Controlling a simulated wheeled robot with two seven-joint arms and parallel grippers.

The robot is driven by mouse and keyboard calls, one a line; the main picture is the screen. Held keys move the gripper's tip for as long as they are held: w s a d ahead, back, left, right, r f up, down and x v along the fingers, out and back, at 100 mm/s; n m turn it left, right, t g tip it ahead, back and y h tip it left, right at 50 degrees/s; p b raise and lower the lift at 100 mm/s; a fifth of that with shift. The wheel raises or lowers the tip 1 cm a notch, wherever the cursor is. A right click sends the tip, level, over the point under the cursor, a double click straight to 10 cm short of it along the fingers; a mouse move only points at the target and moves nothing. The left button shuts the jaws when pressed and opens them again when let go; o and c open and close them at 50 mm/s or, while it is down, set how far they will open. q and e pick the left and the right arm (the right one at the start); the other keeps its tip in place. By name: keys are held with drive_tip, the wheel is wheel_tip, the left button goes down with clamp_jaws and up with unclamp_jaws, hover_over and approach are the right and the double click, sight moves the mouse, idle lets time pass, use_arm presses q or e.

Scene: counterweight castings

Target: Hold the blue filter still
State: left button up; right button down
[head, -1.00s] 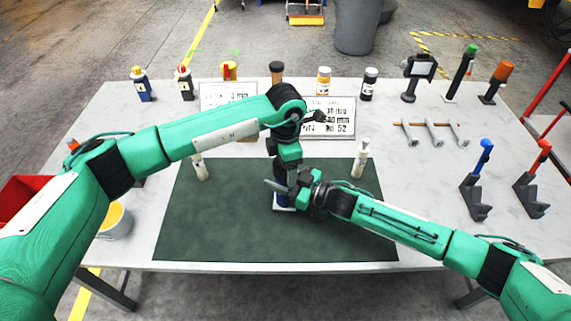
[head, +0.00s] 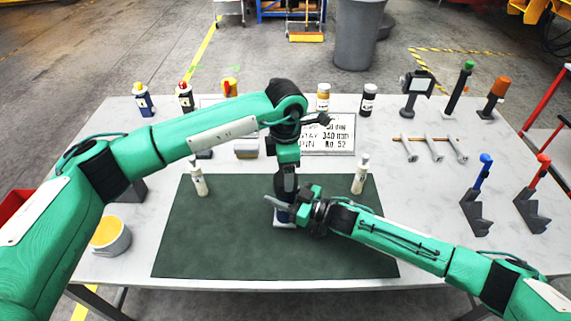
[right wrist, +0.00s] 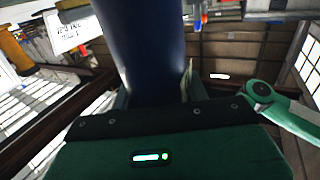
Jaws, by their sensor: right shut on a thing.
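The blue filter (head: 284,216) stands on the dark green mat (head: 220,245), mostly hidden behind my grippers in the head view. In the right wrist view it is a dark blue cylinder (right wrist: 145,45) rising between the fingers. My right gripper (head: 283,204) reaches in from the right and is shut on the filter. My left gripper (head: 285,190) points down from above, directly over the filter. Its fingertips are hidden in the head view, so I cannot tell whether they touch the filter or how far they are open.
Two small white bottles (head: 198,181) (head: 359,176) stand on the mat, left and right of my grippers. A sign (head: 335,146) is behind. Wrenches (head: 431,149) and blue- and red-handled tools (head: 480,195) (head: 533,195) are at right. A pail with yellow contents (head: 110,236) is at left.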

use_arm(q)
drive_tip(key=m, duration=0.2)
drive_tip(key=r+m, duration=0.1)
drive_tip(key=m, duration=0.1)
drive_tip(key=r+m, duration=0.1)
drive_tip(key=m, duration=0.3)
drive_tip(key=r+m, duration=0.1)
drive_tip(key=m, duration=0.1)
drive_tip(key=shift+m, duration=0.3)
drive_tip(key=shift+f, duration=4)
drive_tip(key=shift+c, duration=0.4)
drive_tip(key=c, duration=0.9)
drive_tip(key=n, duration=0.6)
drive_tip(key=shift+r+n, duration=0.1)
drive_tip(key=shift+n, duration=0.2)
drive_tip(key=n, duration=0.6)
drive_tip(key=shift+n, duration=0.4)
